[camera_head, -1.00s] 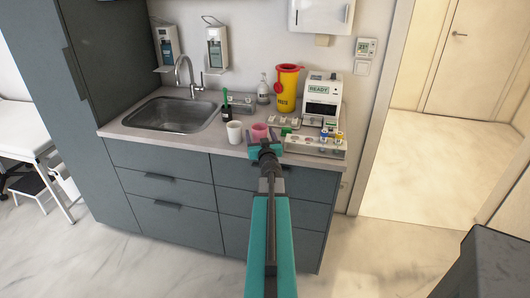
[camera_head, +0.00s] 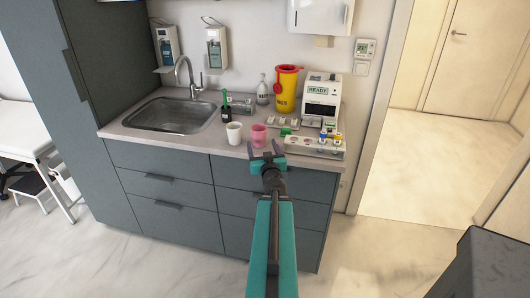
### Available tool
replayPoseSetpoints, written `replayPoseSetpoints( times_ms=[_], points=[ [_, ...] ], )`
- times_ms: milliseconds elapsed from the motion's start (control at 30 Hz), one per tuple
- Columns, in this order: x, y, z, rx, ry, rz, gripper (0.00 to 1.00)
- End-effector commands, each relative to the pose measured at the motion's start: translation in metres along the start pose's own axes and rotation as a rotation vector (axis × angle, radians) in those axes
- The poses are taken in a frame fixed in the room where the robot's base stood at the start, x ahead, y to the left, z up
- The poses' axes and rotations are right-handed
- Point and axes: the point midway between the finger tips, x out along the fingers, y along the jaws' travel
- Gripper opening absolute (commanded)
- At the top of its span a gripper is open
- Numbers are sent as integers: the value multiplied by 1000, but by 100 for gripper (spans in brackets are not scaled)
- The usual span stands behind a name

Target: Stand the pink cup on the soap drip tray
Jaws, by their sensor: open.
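The pink cup (camera_head: 259,134) stands upright on the counter near its front edge, just right of a white cup (camera_head: 234,132). My gripper (camera_head: 264,149) is open and empty, in front of the pink cup in the picture. Its fingers point toward the cup, one to each side. I cannot tell the exact gap. Two dispensers hang on the wall behind the sink, a left one (camera_head: 168,43) and a right one (camera_head: 217,45). Each has a small ledge below it, the left ledge (camera_head: 165,69) and the right ledge (camera_head: 217,70); which is the soap drip tray is unclear.
A sink (camera_head: 172,114) fills the counter's left part. A dark holder with a green-handled item (camera_head: 226,107) stands behind the white cup. A yellow bin (camera_head: 287,90), a pump bottle (camera_head: 263,90), an analyser (camera_head: 321,100) and a rack (camera_head: 313,147) crowd the right side.

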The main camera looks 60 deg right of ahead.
Motion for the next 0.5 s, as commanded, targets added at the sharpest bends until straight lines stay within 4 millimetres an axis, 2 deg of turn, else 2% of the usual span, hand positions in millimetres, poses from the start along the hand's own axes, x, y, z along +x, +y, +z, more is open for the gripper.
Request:
replayPoseSetpoints(
  times_ms=[500],
  points=[
    [-7, -1, -2, 3, -5, -9, 69]
  ],
)
